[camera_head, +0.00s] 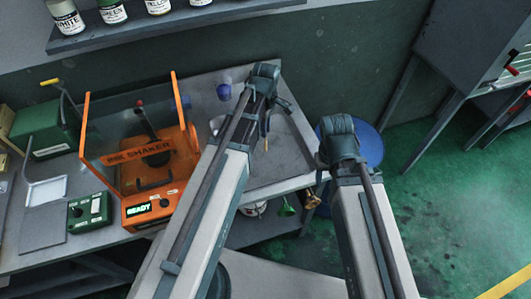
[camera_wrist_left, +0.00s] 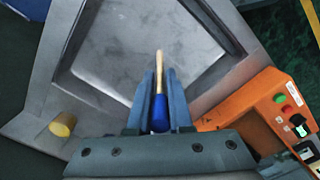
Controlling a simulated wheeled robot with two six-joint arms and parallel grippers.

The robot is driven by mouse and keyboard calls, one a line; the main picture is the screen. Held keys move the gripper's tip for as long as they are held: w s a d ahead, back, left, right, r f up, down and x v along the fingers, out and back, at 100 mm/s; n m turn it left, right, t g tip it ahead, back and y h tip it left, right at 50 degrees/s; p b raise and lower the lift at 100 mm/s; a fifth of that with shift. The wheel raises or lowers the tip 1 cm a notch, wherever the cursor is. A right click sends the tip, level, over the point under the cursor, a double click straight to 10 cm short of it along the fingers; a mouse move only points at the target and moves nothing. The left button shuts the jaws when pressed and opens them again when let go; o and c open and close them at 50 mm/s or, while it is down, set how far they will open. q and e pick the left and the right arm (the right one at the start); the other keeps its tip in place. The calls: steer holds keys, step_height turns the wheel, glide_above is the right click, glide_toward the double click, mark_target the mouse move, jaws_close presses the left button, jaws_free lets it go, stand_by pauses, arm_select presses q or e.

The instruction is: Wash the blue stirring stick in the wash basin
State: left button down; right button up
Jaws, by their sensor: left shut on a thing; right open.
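My left gripper (camera_wrist_left: 160,105) is shut on the blue stirring stick (camera_wrist_left: 160,112), seen between its fingers in the left wrist view. The stick has a blue end near the jaws and a pale wooden end pointing away. The grey wash basin (camera_wrist_left: 75,62), with a sloped rim and sunken floor, lies behind the stick in that view. I cannot tell whether the stick touches the basin floor. In the head view, my left gripper (camera_head: 264,108) is over the grey counter, partly hidden by its arm. My right gripper (camera_head: 318,184) is open near the counter's right edge.
The orange ink shaker (camera_head: 155,150) stands left of my left arm. A blue cup (camera_head: 224,92) stands behind that arm. A blue drum (camera_head: 367,143) is behind my right arm. A yellow cylinder (camera_wrist_left: 62,125) is beside the basin. Paint bottles (camera_head: 112,10) line the shelf.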

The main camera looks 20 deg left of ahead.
arm_select(q)
steer(key=shift+r+p, duration=1.95)
steer(key=shift+r, duration=0.1)
steer(key=shift+f, duration=0.15)
